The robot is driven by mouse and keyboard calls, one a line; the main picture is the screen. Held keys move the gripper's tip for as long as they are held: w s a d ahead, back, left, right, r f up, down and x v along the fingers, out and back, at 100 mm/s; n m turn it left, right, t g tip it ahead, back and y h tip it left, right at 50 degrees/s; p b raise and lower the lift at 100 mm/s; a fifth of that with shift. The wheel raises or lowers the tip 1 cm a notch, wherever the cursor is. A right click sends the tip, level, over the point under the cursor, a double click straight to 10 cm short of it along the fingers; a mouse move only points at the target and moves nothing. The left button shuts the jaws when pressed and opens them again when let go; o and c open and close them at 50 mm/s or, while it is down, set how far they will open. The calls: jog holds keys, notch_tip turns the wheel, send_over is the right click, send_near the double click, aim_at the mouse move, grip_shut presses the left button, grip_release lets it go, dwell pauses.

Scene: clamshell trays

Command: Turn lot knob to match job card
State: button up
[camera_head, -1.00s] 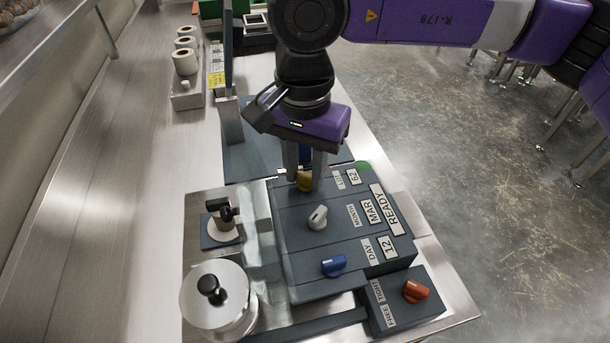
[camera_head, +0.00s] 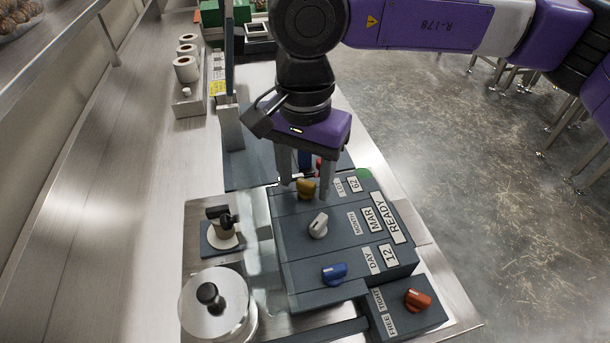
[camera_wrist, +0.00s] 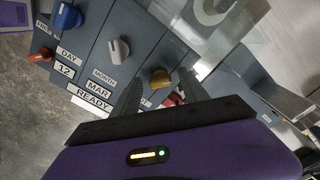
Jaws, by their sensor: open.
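The yellow lot knob (camera_head: 306,189) sits on the far end of the dark grey dater box (camera_head: 330,240). My gripper (camera_head: 304,192) is open above and around it, its fingers spread on either side of the knob and apart from it. The lot label and its window (camera_head: 354,184) read about 62. In the wrist view the yellow knob (camera_wrist: 160,79) shows just beyond the two open fingers (camera_wrist: 160,95). The job card cannot be picked out with certainty.
A white month knob (camera_head: 318,226) and blue day knob (camera_head: 334,273) stand nearer on the box, with windows MAR and 12. A red-orange knob (camera_head: 418,299) is on the lower block. A steel drum (camera_head: 215,305) stands left. Label rolls (camera_head: 187,69) stand at the back.

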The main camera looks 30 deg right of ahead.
aim_at(305, 184)
notch_tip(305, 184, up, 8)
jog(key=shift+f, duration=0.15)
dwell(0.6)
